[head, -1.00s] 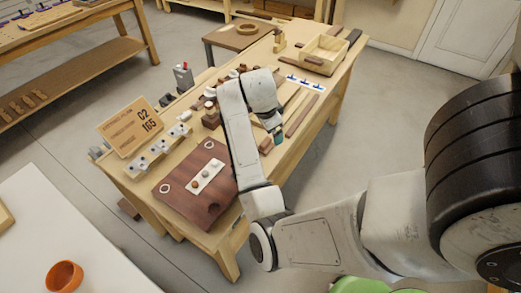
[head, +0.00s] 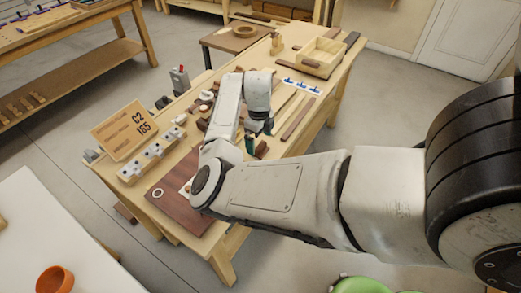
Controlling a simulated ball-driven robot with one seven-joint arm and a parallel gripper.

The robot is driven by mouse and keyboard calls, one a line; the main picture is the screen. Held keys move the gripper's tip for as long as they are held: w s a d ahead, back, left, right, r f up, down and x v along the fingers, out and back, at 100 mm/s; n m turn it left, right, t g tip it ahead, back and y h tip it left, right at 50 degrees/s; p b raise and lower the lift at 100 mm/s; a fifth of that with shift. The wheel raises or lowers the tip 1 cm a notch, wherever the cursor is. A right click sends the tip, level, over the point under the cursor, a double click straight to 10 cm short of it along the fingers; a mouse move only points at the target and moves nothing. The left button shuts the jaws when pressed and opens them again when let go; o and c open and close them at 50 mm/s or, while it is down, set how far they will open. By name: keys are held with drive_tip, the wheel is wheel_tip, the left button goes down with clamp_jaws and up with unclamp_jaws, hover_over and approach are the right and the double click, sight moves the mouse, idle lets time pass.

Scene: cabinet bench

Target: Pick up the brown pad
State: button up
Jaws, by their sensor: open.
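My gripper (head: 259,137) points down over the middle of the wooden bench, its dark teal fingers apart and nothing seen between them. A small brown block (head: 262,149), which may be the brown pad, lies on the bench just below and beside the fingers. I cannot tell whether they touch it. A larger flat brown board (head: 178,213) with a white ring lies at the bench's near left end, partly hidden by my arm. Small brown pieces behind the gripper are partly covered by my wrist.
The wooden bench (head: 308,117) also holds long strips, a wooden tray (head: 321,56), a white strip with blue marks (head: 301,85), a sign (head: 125,130) and a row of grey knobs (head: 155,152). An orange cup (head: 55,280) stands on a white table at lower left.

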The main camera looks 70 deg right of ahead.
sight(259, 144)
drive_tip(key=shift+w+d+f+p, duration=0.1)
drive_tip(key=shift+d+f+p, duration=0.05)
drive_tip(key=shift+f, duration=0.75)
drive_tip(key=shift+w+d+f+p, duration=0.1)
drive_tip(key=shift+f+p, duration=0.1)
drive_tip(key=shift+f, duration=0.65)
drive_tip(key=shift+w+d+f+p, duration=0.1)
drive_tip(key=shift+d+f+p, duration=0.05)
drive_tip(key=shift+f, duration=0.75)
drive_tip(key=c, duration=1.1)
